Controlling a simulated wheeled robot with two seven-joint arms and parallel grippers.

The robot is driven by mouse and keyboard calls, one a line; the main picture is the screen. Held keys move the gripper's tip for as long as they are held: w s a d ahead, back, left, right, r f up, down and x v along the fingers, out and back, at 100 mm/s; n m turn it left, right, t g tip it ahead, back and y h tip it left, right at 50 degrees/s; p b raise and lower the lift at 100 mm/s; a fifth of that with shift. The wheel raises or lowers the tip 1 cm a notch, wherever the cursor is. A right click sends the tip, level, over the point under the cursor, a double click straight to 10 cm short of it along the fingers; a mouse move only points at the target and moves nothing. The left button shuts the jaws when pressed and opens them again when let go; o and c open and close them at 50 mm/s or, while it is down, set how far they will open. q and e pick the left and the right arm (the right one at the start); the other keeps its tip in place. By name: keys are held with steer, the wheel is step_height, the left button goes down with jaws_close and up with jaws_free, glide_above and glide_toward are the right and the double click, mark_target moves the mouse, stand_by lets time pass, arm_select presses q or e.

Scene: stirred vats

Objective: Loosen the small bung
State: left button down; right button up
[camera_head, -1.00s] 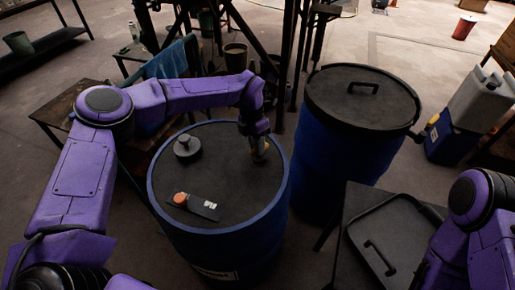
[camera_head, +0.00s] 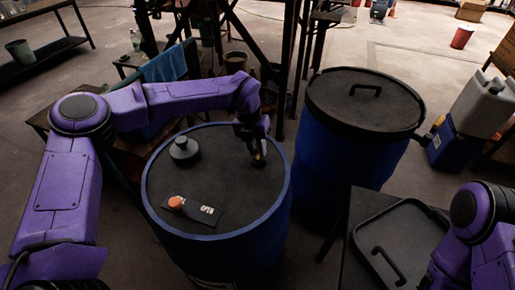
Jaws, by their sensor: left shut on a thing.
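My left gripper (camera_head: 257,158) points down at the right side of the lid of the open-standing blue drum (camera_head: 235,248). It is shut on the small bung (camera_head: 259,162), a small yellowish piece at the lid surface, mostly hidden by the fingers. A larger grey bung (camera_head: 184,149) with a raised knob sits at the lid's upper left, apart from the gripper. My right arm shows at the lower right edge, but its gripper is out of view.
A flat dark piece (camera_head: 205,214) with white marks and an orange cap (camera_head: 176,203) lies on the lid's front left. A second blue drum (camera_head: 345,150) with a black handled lid stands to the right.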

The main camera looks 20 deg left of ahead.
stand_by(0.4)
arm_select(q)
steer(key=c, duration=1)
jaws_free()
steer(key=shift+o, duration=0.2)
step_height(320, 180, up, 10)
steer(key=a+b, duration=0.1)
steer(key=a, duration=0.1)
steer(key=shift+r, duration=0.2)
